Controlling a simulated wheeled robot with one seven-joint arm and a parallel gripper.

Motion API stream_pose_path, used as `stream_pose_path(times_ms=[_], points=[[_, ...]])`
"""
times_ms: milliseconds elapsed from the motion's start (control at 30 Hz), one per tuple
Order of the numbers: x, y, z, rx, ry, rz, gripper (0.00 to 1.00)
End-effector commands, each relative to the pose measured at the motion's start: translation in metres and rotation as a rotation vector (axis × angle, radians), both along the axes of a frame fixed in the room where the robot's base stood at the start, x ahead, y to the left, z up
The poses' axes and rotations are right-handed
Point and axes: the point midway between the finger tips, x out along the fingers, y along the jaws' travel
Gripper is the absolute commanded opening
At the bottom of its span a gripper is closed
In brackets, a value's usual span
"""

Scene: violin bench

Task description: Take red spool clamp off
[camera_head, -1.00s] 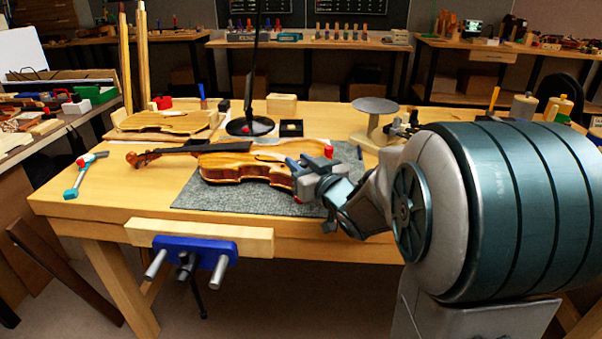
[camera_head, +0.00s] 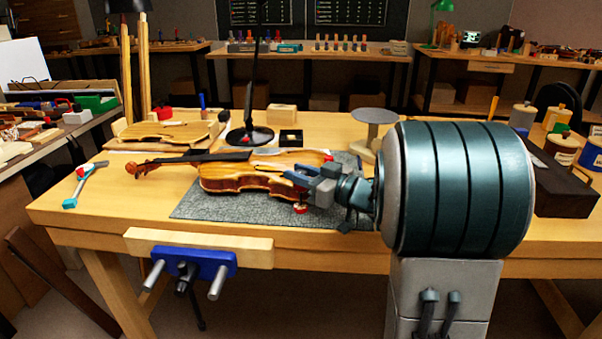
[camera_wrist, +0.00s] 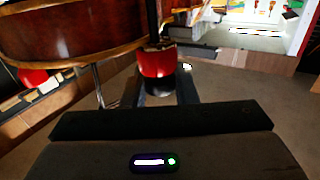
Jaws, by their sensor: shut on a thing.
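The violin (camera_head: 235,175) lies on the grey mat, its scroll to the left. My gripper (camera_head: 292,178) is at the violin's right end, near its front edge. In the wrist view my gripper (camera_wrist: 160,92) is shut on a red spool clamp (camera_wrist: 157,63) with a dark shaft above it, close beside the violin's edge (camera_wrist: 70,60). I cannot tell whether the clamp touches the violin. In the head view a red piece (camera_head: 300,208) shows just below my gripper, and another red piece (camera_head: 328,155) shows behind it.
The mat (camera_head: 215,208) has bare room in front of the violin. A black-based stand (camera_head: 250,136) and a round grey-topped stand (camera_head: 374,115) are behind. A blue vise (camera_head: 193,262) is on the bench's front edge. A dark block (camera_head: 560,185) lies right.

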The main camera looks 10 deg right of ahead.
Motion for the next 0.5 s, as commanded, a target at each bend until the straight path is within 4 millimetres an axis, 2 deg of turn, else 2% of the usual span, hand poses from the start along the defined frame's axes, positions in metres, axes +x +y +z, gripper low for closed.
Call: stream_pose_path(times_ms=[300, 333, 400, 500], points=[[0.0003, 0.0007, 0.0008, 0.001, -0.002, 0.002, 0.03], [0.0003, 0.0007, 0.0008, 0.001, -0.002, 0.002, 0.31], [0.0003, 0.0007, 0.0008, 0.001, -0.002, 0.002, 0.48], [0.0003, 0.0004, 0.0007, 0.001, -0.002, 0.001, 0.48]])
